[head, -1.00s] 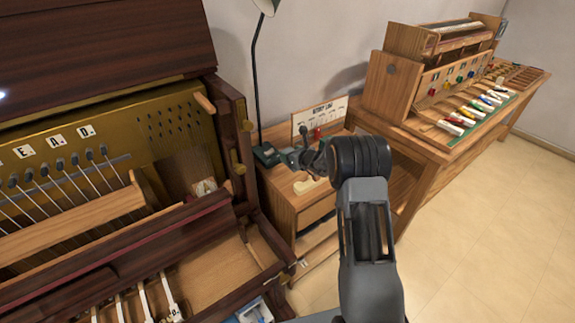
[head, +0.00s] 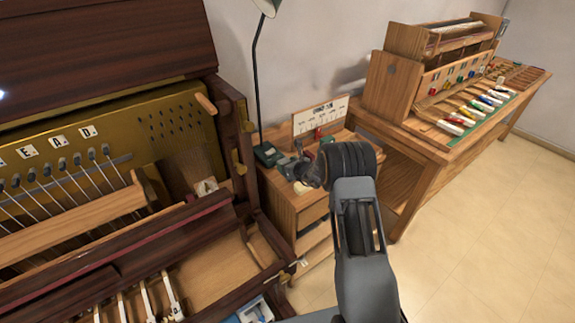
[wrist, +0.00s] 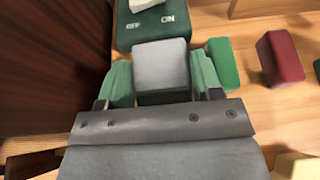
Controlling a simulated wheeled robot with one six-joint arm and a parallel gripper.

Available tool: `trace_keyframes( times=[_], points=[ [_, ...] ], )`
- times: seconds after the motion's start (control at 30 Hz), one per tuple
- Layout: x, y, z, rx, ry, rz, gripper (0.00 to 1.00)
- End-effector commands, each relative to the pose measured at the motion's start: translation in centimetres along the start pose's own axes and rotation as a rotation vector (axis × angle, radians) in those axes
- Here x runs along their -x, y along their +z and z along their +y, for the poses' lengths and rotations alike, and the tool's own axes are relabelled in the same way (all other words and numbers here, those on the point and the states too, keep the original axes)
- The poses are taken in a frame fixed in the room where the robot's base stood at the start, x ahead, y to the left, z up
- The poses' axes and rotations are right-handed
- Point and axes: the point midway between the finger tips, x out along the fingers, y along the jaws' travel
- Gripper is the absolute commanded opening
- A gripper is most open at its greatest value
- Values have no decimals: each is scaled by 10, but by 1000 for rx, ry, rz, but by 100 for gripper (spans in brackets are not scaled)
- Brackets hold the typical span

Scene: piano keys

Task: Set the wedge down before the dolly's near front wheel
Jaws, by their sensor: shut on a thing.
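My gripper (wrist: 162,82) is shut on a grey block (wrist: 162,66), held between its two green finger pads in the wrist view. The block looks like the wedge, but its full shape is hidden by the gripper. In the head view my gripper (head: 310,172) is over the top of the small wooden cabinet (head: 284,202), partly behind my dark wrist joint. I cannot tell whether the block touches the surface below. I do not make out a dolly or its wheels in either view.
A green OFF/ON switch box (wrist: 153,32) lies just beyond the held block. A green block (wrist: 222,62) is close beside the right finger, with a dark red block (wrist: 280,57) farther right. A cream block (wrist: 298,166) is lower right. The open piano (head: 232,130) stands left.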

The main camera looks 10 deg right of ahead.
Motion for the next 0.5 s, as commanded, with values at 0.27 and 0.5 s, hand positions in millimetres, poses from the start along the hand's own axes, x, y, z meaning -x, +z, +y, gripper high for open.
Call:
trace_keyframes(
  times=[0.27, 0.5],
  points=[
    [-1, -2, 0, 0, 0, 0, 76],
    [-1, -2, 0, 0, 0, 0, 85]
  ],
)
